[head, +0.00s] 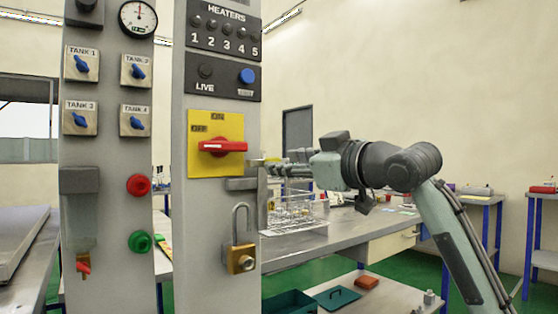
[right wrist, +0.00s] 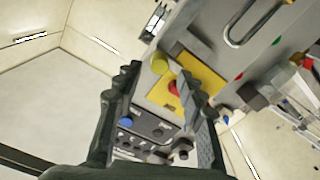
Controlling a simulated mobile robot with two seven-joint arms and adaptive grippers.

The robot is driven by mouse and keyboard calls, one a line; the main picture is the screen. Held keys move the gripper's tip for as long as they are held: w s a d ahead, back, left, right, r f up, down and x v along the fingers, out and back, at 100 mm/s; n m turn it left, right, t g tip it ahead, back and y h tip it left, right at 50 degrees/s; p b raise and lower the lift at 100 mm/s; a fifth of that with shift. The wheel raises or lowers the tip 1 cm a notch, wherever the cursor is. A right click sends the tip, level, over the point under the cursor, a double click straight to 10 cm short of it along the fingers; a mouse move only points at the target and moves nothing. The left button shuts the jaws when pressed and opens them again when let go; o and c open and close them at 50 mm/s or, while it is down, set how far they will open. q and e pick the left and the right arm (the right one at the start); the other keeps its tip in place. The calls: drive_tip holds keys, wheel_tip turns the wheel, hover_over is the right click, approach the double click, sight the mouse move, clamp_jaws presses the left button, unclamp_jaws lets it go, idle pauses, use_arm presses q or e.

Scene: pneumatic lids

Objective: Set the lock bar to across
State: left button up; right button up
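A yellow plate (head: 207,160) with a red rotary handle (head: 222,147) is on the grey post; the handle lies level. My right gripper (head: 268,166) is at this knob, from the right. In the right wrist view the yellow knob (right wrist: 160,63) shows between the spread fingertips of my right gripper (right wrist: 155,82), which is open; contact cannot be told. My left gripper is not in view.
An open-shackled brass padlock (head: 240,258) hangs on the post below the plate. The heater panel (head: 223,40) is above it. A second post (head: 108,180) with tank knobs stands left. A bench (head: 330,232) with a wire rack (head: 295,215) is behind my right gripper.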

drive_tip(key=x, duration=0.3)
drive_tip(key=shift+w+a, duration=0.1)
drive_tip(key=shift+w, duration=0.15)
drive_tip(key=shift+c, duration=0.3)
clamp_jaws()
